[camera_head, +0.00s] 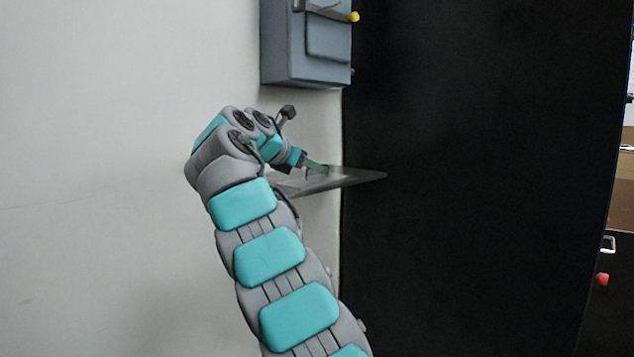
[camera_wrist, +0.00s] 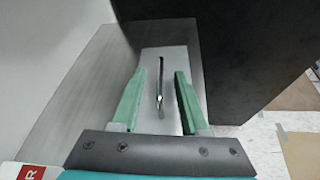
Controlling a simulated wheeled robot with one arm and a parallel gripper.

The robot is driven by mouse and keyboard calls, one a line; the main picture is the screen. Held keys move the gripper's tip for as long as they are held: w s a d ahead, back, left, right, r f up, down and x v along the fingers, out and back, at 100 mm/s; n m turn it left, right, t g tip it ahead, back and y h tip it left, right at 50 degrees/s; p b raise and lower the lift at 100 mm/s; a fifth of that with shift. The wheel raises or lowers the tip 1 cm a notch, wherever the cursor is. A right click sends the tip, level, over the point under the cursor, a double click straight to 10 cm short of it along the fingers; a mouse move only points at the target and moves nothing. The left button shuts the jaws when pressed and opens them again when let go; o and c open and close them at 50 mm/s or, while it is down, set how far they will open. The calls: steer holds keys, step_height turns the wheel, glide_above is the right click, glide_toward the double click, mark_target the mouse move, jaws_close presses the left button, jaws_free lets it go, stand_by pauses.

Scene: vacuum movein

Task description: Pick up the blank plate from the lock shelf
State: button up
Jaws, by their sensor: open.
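A grey metal lock shelf (camera_head: 345,179) juts from the wall beside the dark panel. In the wrist view the shelf (camera_wrist: 85,75) reaches under my gripper. A pale rectangular plate (camera_wrist: 176,60), apparently the blank plate, lies on it, with a narrow dark and shiny strip (camera_wrist: 161,90) along its middle. I cannot tell whether this strip is a slot or a raised fin. My gripper (camera_wrist: 160,78) is open, its green fingers over the plate on either side of the strip, with gaps to it. In the head view my gripper (camera_head: 316,168) is just above the shelf; the plate is not distinguishable there.
A grey-blue wall box (camera_head: 305,45) with a yellow-tipped lever hangs above the shelf. A large black panel (camera_head: 480,150) stands right of the shelf; it also rises close beyond the plate in the wrist view (camera_wrist: 235,50). The pale wall is at left.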

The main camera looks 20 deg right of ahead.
jaws_close()
stand_by(1.4)
